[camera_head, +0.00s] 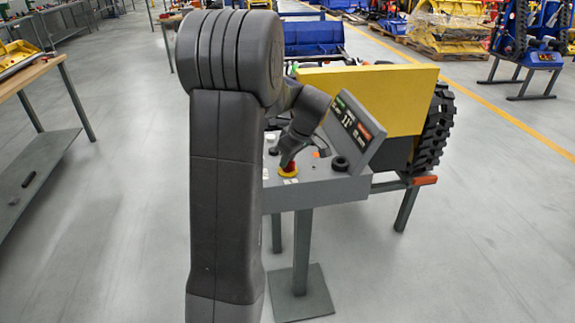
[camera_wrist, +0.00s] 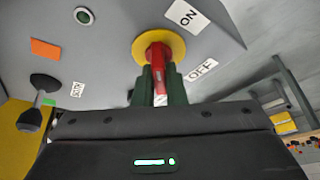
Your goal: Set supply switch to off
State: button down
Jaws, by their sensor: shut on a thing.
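The supply switch is a red handle (camera_wrist: 159,60) on a round yellow plate (camera_wrist: 176,40), set in a grey console. In the head view the yellow plate (camera_head: 288,173) shows on the console top, with the red part mostly hidden by my wrist. A white ON label (camera_wrist: 187,14) and a white OFF label (camera_wrist: 201,70) sit beside the plate. My gripper (camera_wrist: 158,88) is shut on the red handle, with its dark green fingers on either side. My gripper (camera_head: 287,164) also shows from above in the head view. Which label the handle points to is not clear.
The grey console (camera_head: 315,190) stands on a post with a tilted display panel (camera_head: 352,130). A black knob (camera_head: 340,163) is on its right. A yellow carrier with a black track (camera_head: 434,130) is close behind. A workbench (camera_head: 30,75) stands left; open floor lies right.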

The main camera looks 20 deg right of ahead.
jog(key=n+g+y, duration=0.1)
jog(key=n, duration=0.3)
jog(key=shift+n+b, duration=0.3)
jog(key=shift+b, duration=0.1)
jog(key=n+g, duration=0.1)
jog(key=n, duration=0.1)
jog(key=n+g+y, duration=0.1)
jog(key=n, duration=0.2)
jog(key=shift+n, duration=0.3)
jog(key=c, duration=1.5)
grip_release()
jog(key=v, duration=0.7)
jog(key=p+v, duration=0.1)
jog(key=v, duration=0.6)
jog(key=shift+w+d+f, duration=0.1)
jog(key=shift+d+f, duration=0.05)
jog(key=shift+d, duration=0.05)
jog(key=x, duration=1.4)
jog(key=shift+a+b, duration=0.2)
jog(key=shift+b, duration=0.1)
